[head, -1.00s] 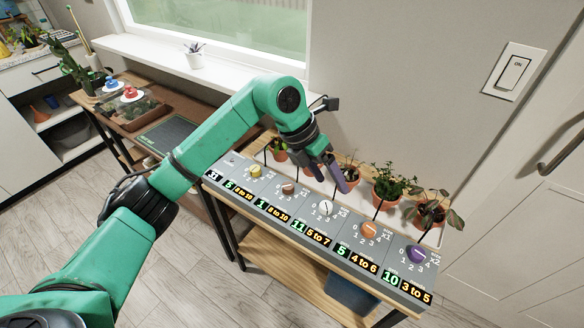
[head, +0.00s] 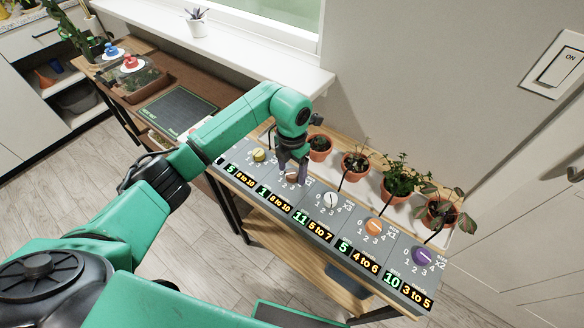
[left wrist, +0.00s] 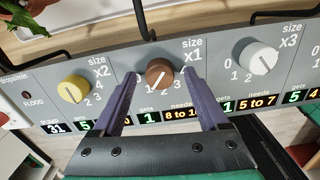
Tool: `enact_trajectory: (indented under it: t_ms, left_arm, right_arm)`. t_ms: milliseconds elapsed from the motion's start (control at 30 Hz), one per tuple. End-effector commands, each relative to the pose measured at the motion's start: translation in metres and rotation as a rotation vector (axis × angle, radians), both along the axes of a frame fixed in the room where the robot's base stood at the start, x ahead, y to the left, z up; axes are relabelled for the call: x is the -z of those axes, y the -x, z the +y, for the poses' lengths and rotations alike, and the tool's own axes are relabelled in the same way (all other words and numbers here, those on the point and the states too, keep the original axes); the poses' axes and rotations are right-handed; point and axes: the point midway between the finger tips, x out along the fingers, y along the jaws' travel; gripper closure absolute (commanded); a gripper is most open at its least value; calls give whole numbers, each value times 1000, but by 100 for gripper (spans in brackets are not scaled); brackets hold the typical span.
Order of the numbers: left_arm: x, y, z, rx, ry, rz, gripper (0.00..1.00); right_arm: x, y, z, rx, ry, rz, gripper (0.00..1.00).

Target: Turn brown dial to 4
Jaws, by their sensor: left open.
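The brown dial (left wrist: 159,73) sits on the grey control panel (left wrist: 209,72) in the left wrist view, with its pale pointer line aimed down-left, near the 1. Its label reads size x1; the display below reads gets 1, needs 8 to 10. My left gripper (left wrist: 161,79) is open, with one purple finger on each side of the dial; I cannot tell whether either touches it. In the head view my left gripper (head: 292,164) is down at the brown dial (head: 292,178), which is partly hidden by the fingers. My right gripper is not in view.
A yellow dial (left wrist: 73,89) is left of the brown one and a white dial (left wrist: 258,58) right of it. Orange (head: 375,227) and purple (head: 422,255) dials follow.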

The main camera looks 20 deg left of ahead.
Motion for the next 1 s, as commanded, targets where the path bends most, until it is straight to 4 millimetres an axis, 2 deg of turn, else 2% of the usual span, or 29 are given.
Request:
enact_trajectory:
  t_ms: [233,433,767,1000]
  left_arm:
    - [2,0,0,0,0,0,23]
    - [2,0,0,0,0,0,100]
    - [1,0,0,-28,0,-1,100]
    - [1,-1,0,-141,1,-1,100]
  right_arm:
    - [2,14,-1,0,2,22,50]
    - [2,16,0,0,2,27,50]
    - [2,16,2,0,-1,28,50]
    - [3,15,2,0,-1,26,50]
